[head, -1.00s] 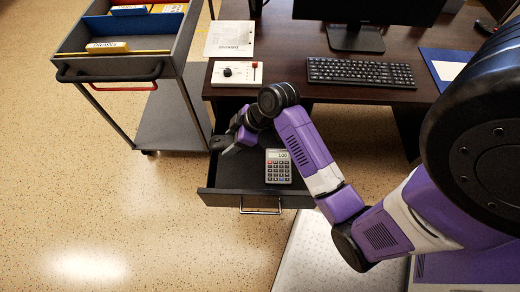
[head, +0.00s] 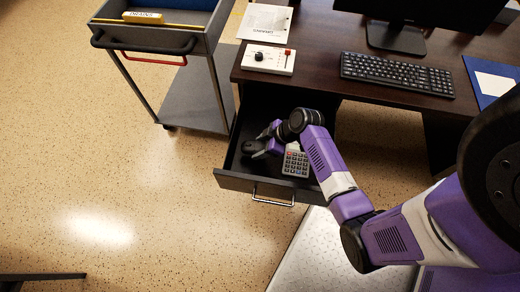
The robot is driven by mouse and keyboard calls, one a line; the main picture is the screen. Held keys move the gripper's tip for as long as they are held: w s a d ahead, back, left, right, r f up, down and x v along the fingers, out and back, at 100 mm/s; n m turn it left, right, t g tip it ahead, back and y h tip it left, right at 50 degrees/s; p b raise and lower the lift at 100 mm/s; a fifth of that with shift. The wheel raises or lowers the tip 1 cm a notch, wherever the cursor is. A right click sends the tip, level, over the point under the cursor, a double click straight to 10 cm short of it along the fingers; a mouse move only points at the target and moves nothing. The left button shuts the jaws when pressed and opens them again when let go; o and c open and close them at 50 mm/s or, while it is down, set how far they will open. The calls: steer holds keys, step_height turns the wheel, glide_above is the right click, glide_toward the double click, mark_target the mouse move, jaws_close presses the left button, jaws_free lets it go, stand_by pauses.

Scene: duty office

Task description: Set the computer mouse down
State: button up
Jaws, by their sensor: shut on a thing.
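My gripper (head: 260,150) is low in or just over the open desk drawer (head: 236,181), towards its left side. It is shut on the computer mouse (head: 249,147), a small dark shape at its fingertips. The mouse is small and dark against the drawer, so I cannot tell whether it touches the drawer floor.
The desk top above carries a keyboard (head: 396,73), a monitor stand (head: 396,38), a white control box (head: 268,59) and a paper (head: 265,22). A grey cart (head: 192,98) stands close left of the drawer. The drawer's front left part is bare.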

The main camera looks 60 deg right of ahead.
steer(key=shift+f, duration=2)
steer(key=o, duration=1.5)
steer(key=shift+f+b, duration=0.1)
steer(key=shift+b, duration=0.2)
steer(key=shift+o, duration=0.2)
steer(key=shift+r, duration=0.2)
steer(key=p+v, duration=0.1)
steer(key=v, duration=1.1)
